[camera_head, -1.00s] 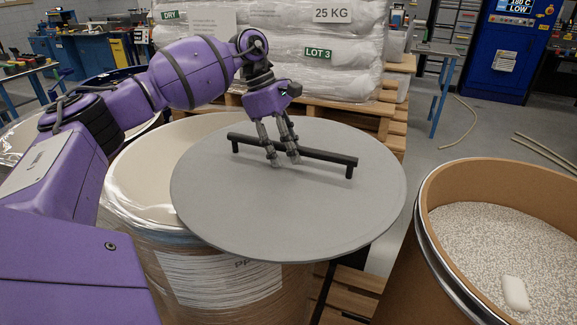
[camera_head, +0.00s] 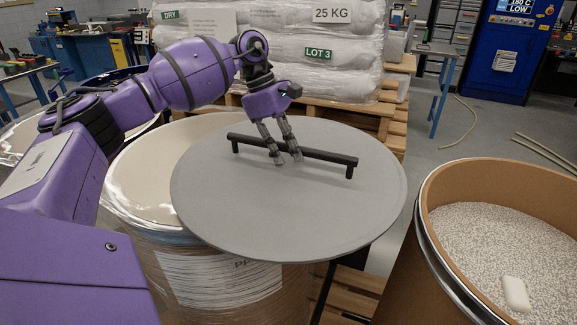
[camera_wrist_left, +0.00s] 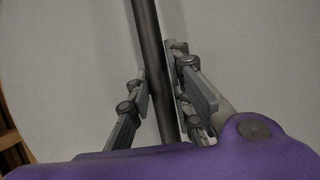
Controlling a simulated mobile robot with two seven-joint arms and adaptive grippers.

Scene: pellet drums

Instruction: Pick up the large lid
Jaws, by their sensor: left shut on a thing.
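The large lid (camera_head: 290,225) is a flat grey disc with a black bar handle (camera_head: 325,157) across its top. My right gripper is not in view.
An open brown drum (camera_head: 430,190) of pale pellets (camera_head: 495,245) with a white scoop-like block (camera_head: 515,293) stands at the right. Wrapped sacks (camera_head: 300,60) on a wooden pallet (camera_head: 385,120) stand behind. A hose (camera_head: 470,125) lies on the floor.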

